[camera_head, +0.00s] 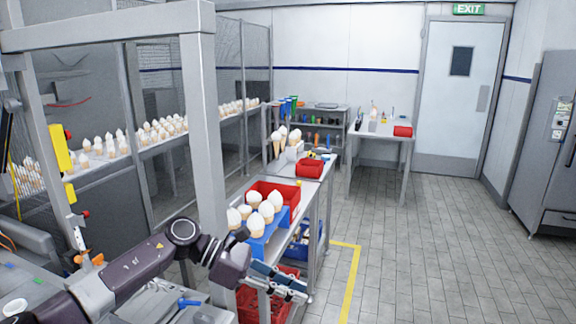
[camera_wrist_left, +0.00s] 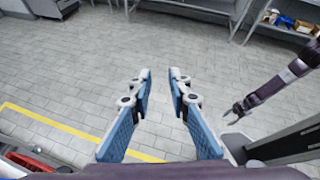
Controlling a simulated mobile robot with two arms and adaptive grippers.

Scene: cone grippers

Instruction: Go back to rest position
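My left gripper (camera_head: 278,284) is at the lower middle of the head view, in front of the metal bench with the cones. In the left wrist view its two blue fingers (camera_wrist_left: 160,76) stand apart with only floor between them, so it is open and empty. A dark arm with a small claw (camera_wrist_left: 235,114) shows at the right of the left wrist view; it looks like my right gripper. It is too small to tell whether it is open or shut. My right arm is not in the head view.
Several white-topped cones (camera_head: 266,212) stand in a blue holder (camera_head: 258,246) on the bench, beside a red bin (camera_head: 285,190). A grey post (camera_head: 204,130) rises close to my left arm. Tiled floor (camera_head: 430,250) lies clear at the right, past a yellow line (camera_head: 350,285).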

